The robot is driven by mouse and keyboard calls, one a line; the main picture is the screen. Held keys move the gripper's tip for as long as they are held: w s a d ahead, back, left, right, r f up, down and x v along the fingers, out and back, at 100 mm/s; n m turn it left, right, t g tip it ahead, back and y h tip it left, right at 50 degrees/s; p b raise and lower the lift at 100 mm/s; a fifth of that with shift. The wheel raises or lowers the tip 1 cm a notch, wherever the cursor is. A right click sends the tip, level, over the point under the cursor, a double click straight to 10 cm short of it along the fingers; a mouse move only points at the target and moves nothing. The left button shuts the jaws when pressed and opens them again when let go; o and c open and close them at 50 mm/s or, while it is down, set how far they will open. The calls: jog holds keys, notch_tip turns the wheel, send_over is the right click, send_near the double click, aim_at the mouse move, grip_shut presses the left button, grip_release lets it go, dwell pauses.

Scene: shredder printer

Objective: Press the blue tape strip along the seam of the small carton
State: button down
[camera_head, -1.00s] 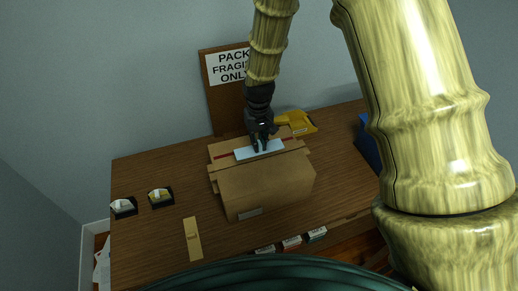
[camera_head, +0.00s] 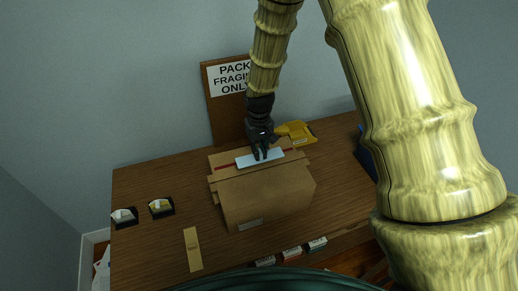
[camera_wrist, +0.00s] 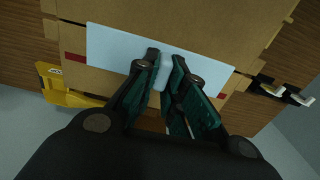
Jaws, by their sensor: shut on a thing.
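The small carton (camera_head: 265,195) is brown cardboard and stands on the wooden desk. A red line marks the seam (camera_head: 224,164) across its top, showing at both ends of the strip. The pale blue tape strip (camera_head: 271,157) lies along this line, covering its middle; it also shows in the wrist view (camera_wrist: 110,45). I cannot tell whether the strip touches the carton along its full length. My gripper (camera_head: 261,157) points down over the strip's middle, its dark fingers closed on the strip. In the wrist view the fingertips (camera_wrist: 168,60) are close together over it.
A yellow tray (camera_head: 298,133) stands behind the carton. A sign board (camera_head: 226,112) leans at the wall. Two small dark holders (camera_head: 161,207) and a tan strip (camera_head: 193,250) lie to the left. A blue thing (camera_head: 366,158) is at the right. The desk's left part is largely clear.

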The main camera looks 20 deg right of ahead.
aim_at(259, 168)
jog(key=shift+f+b, duration=1.25)
jog(key=shift+f, duration=1.65)
jog(key=shift+s+f, duration=0.1)
jog(key=shift+f, duration=0.55)
jog(key=c, duration=1.4)
grip_release()
jog(key=shift+r, duration=0.1)
